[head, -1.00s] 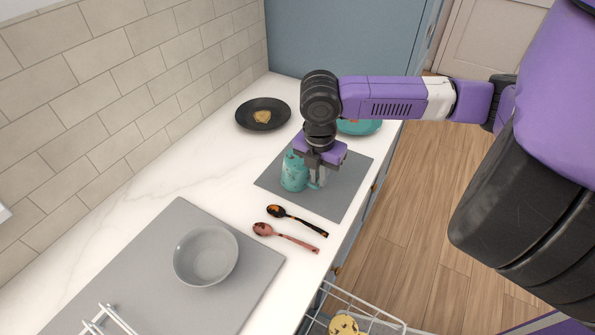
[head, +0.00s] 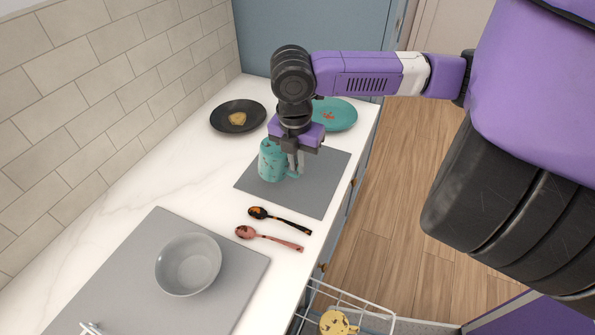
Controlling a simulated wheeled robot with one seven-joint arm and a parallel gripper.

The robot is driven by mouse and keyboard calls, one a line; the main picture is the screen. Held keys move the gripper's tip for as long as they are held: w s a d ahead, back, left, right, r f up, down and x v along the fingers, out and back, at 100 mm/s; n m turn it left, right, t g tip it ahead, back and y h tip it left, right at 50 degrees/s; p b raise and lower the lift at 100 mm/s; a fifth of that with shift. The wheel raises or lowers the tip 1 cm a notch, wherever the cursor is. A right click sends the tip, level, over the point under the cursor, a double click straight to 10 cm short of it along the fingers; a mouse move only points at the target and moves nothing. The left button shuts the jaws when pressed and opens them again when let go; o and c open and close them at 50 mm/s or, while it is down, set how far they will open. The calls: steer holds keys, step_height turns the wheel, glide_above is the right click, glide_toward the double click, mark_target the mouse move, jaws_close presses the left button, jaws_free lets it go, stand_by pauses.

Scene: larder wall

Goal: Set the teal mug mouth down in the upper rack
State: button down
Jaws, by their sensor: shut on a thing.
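The teal mug (head: 268,162), speckled with dark marks, is at the grey mat (head: 318,196) on the counter, its handle side toward my gripper (head: 294,164). My gripper points down and is shut on the mug at its right, handle side. The mug looks roughly vertical and a little above the mat; which end its mouth is on I cannot tell. A white wire rack (head: 352,296), seen in part at the bottom edge, stands below the counter's front edge and holds a yellow, dark-spotted item (head: 336,323).
A grey bowl (head: 188,265) sits on a larger grey mat (head: 240,262). Two stained spoons (head: 284,221) (head: 272,239) lie between the mats. A black plate (head: 222,117) and a teal plate (head: 338,113), both with food bits, are at the back. Wood floor lies right.

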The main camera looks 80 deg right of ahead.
step_height(320, 180, up, 24)
steer(key=p, duration=0.6)
steer(key=shift+w+f, duration=0.1)
